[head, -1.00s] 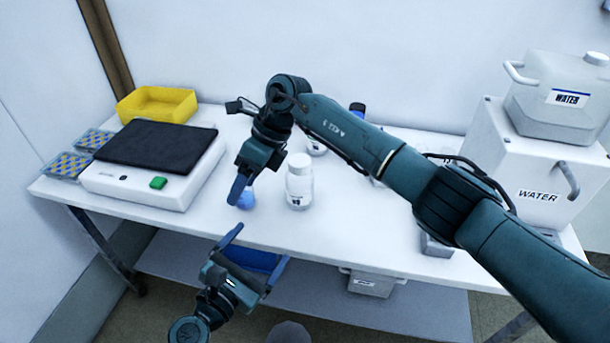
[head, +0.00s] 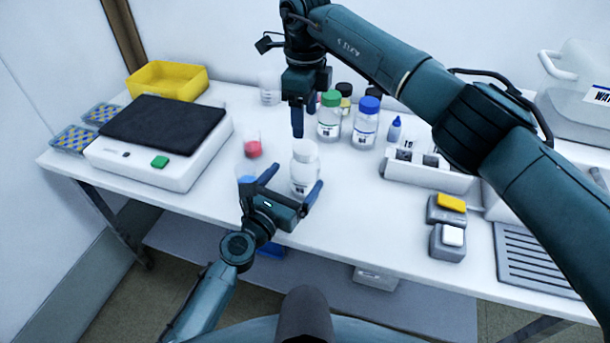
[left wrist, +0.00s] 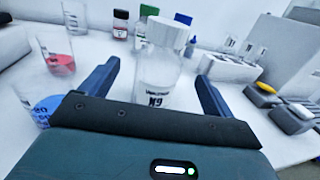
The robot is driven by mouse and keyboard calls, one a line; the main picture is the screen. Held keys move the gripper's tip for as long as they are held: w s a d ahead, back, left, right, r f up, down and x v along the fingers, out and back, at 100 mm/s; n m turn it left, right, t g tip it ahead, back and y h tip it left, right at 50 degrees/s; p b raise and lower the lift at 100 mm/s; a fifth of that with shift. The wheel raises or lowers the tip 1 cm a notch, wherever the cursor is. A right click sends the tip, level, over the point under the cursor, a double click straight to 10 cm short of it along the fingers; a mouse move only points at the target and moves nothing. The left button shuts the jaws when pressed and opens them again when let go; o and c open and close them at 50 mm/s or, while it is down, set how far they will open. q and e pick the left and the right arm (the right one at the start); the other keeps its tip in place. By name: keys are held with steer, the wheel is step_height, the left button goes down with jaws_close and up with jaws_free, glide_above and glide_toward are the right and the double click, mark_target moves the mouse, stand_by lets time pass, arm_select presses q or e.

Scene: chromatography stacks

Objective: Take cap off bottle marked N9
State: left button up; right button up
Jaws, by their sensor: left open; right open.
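A clear bottle with a white cap (head: 303,167) stands upright near the table's front edge. My right gripper (head: 324,136) is open and empty, pointing down above and slightly behind the bottle's cap.
A beaker with red liquid (head: 253,146) and one with blue liquid (head: 246,176) stand left of the bottle. Green-capped (head: 330,116) and blue-capped (head: 367,122) bottles stand behind. A scale (head: 158,140) is at left, a white rack (head: 430,172) at right.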

mark_target(297, 175)
arm_select(q)
steer(key=shift+x, duration=1.9)
steer(key=shift+c, duration=0.6)
